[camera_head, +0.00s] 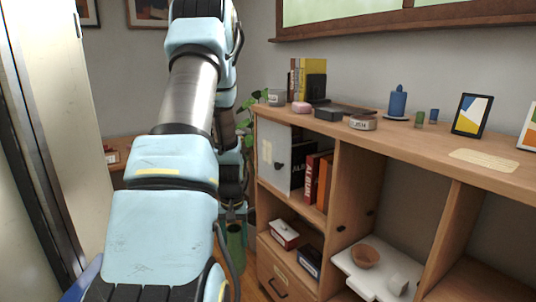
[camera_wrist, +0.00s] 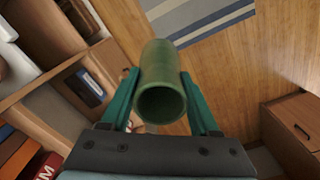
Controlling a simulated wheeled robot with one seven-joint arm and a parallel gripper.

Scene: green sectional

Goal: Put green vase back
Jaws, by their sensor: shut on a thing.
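The green vase (camera_wrist: 160,72) is a plain cylinder with an open round mouth. In the wrist view it sits between the two teal fingers of my gripper (camera_wrist: 168,95), which is shut on it. The mouth faces the camera and the wooden floor lies beyond the vase. In the head view the vase (camera_head: 236,248) shows low behind my arm, left of the shelf unit, with part of it hidden. My gripper is mostly hidden behind my arm there.
A wooden shelf unit (camera_head: 345,160) stands at the right. Its top bears books (camera_head: 300,80), a blue bottle (camera_head: 397,102), small cups and a picture frame (camera_head: 470,115). A pull-out white shelf (camera_head: 350,268) holds a brown bowl (camera_head: 365,256). A plant (camera_head: 247,108) stands behind the unit's left end.

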